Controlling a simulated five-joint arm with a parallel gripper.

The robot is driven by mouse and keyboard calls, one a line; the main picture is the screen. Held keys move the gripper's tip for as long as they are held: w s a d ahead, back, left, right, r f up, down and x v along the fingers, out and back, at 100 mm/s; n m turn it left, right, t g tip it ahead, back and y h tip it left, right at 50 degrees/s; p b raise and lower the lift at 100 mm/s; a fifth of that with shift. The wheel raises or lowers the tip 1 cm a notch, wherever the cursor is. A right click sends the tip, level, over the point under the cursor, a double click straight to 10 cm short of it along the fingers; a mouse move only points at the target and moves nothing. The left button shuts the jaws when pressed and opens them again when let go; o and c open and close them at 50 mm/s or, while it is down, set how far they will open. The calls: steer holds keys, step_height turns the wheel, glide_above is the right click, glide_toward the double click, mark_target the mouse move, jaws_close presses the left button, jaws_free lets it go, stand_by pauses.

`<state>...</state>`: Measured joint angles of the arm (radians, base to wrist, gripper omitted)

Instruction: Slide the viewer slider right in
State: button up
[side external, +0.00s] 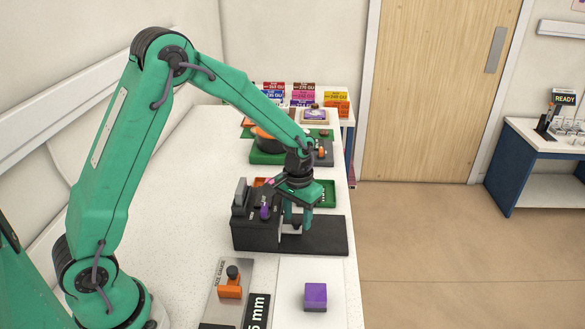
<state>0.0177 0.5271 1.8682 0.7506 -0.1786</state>
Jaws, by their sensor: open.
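A black boxy device (254,228) stands on the white bench, with a flat dark base plate (325,236) reaching out to its right. A small purple knob (264,212) shows on the device's near side; it looks like part of a slider, but I cannot tell for sure or see how far in it is. My gripper (297,224) points down over the base plate, just right of the device. Its green fingers are open, with nothing seen between them. I cannot tell whether a fingertip touches the device or the plate. My gripper hides part of the device's right side.
In front lie a grey gauge plate (240,270) with an orange block (230,288) and a purple block (316,293). Behind my gripper are a green tray (326,194) and a green-based fixture (262,157). The bench (190,190) is clear to the left.

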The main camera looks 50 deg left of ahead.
steer(key=w+d, duration=0.5)
steer(key=shift+d, duration=0.1)
steer(key=shift+w+d+r, duration=0.15)
steer(key=shift+w+r, duration=0.1)
steer(key=shift+r, duration=0.05)
steer(key=s+a+r+t, duration=0.15)
steer(key=s+r, duration=0.25)
steer(key=r, duration=0.5)
steer(key=s+a+r+t, duration=0.1)
steer(key=s+a+r, duration=0.1)
steer(key=s+r, duration=0.5)
steer(key=s+a+r+t, duration=0.1)
steer(key=s+r, duration=0.1)
steer(key=s, duration=0.6)
steer(key=s+a+r+m+t, duration=0.1)
steer(key=s+r+t, duration=0.1)
steer(key=s, duration=0.6)
steer(key=shift+a+r+m, duration=0.3)
steer(key=shift+a+r, duration=0.05)
steer(key=shift+r, duration=0.1)
stand_by(0.5)
steer(key=shift+s+f, duration=0.2)
steer(key=shift+s, duration=0.2)
